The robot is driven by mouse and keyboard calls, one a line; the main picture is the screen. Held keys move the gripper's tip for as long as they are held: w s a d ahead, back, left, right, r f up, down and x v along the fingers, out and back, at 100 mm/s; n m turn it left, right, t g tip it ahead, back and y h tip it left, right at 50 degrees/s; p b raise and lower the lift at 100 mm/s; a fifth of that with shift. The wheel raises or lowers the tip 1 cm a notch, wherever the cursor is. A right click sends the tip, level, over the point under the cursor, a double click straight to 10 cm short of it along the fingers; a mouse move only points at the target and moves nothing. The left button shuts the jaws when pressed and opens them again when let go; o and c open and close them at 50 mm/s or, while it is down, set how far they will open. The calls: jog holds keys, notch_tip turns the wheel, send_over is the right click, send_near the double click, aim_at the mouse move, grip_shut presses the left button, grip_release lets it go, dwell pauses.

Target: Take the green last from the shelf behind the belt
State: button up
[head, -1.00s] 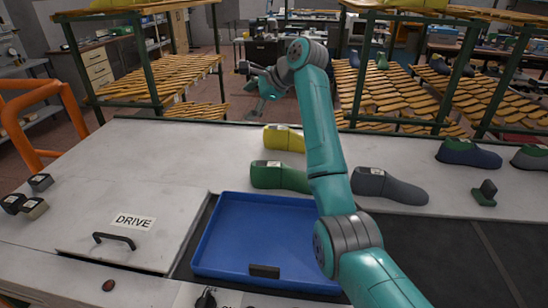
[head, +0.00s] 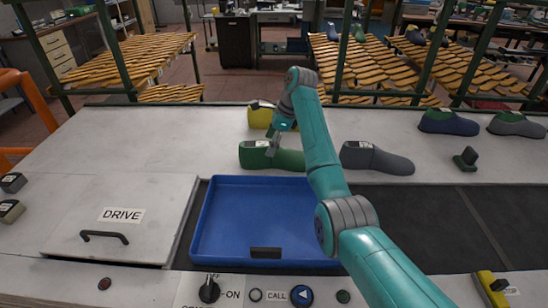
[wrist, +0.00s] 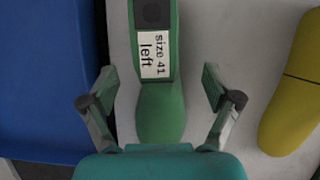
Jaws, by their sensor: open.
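The green last (head: 290,160) lies on the pale shelf (head: 190,140) behind the blue tray, its heel end to the left. In the wrist view the green last (wrist: 160,110) runs between the two spread fingers, with a white label reading "size 41 left" and a dark square on top. My gripper (wrist: 160,75) is open, with one finger on each side and a gap to the last on both sides. I cannot tell how far down the fingertips reach.
A yellow last (head: 260,116) stands close behind the green one, and a grey last (head: 378,158) lies to its right. A blue tray (head: 200,225) is in front. Farther right are a navy last (head: 447,122), another grey last (head: 516,125) and a small dark-green block (head: 466,157).

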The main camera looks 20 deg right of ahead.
jog(key=x, duration=0.4)
jog(key=shift+s+f, duration=0.1)
jog(key=shift+f, duration=0.35)
jog(key=c, duration=1.5)
grip_shut()
jog(key=shift+r, duration=0.15)
